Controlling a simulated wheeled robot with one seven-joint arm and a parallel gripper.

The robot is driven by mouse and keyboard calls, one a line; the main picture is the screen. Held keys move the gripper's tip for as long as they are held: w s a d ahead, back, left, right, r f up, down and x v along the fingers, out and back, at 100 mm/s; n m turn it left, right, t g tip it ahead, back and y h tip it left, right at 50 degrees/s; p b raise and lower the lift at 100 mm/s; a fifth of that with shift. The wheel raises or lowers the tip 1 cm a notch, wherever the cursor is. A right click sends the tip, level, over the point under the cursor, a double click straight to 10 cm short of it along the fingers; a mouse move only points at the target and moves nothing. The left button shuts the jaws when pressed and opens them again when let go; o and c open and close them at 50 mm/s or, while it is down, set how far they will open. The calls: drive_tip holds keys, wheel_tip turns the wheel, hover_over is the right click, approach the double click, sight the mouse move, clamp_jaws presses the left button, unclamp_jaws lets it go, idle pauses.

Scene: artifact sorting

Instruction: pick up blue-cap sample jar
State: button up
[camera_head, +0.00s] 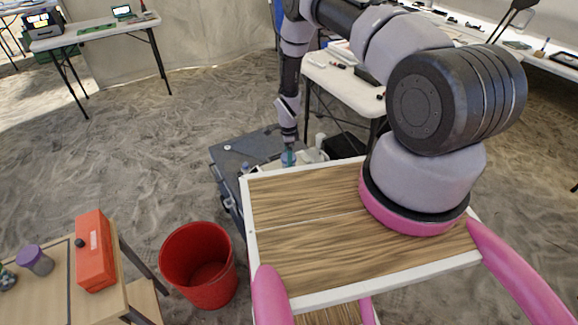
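My gripper (289,146) points straight down over a dark grey case (229,160) on the sandy floor, beyond the wooden tray top. A small clear jar-like object with a blue-teal top (288,158) is right at the fingertips, partly hidden by the gripper and the tray's edge. It may be the blue-cap sample jar. Another small bluish item (245,166) stands to its left on the case. The fingers are too small and overlapped to tell whether they are open or shut, or touching the jar.
White items (318,150) lie just right of the gripper. The wooden tray top (305,225) with white rim is in front. A red bucket (199,265) stands left. A wooden table (62,290) holds a purple-lid jar (35,260) and a red box (95,250). A white table (345,85) is behind.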

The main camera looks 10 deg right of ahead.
drive_tip(key=f, duration=0.6)
drive_tip(key=shift+w+d+f, duration=0.15)
drive_tip(key=shift+w+f, duration=0.05)
drive_tip(key=shift+f, duration=0.15)
drive_tip(key=c, duration=1.4)
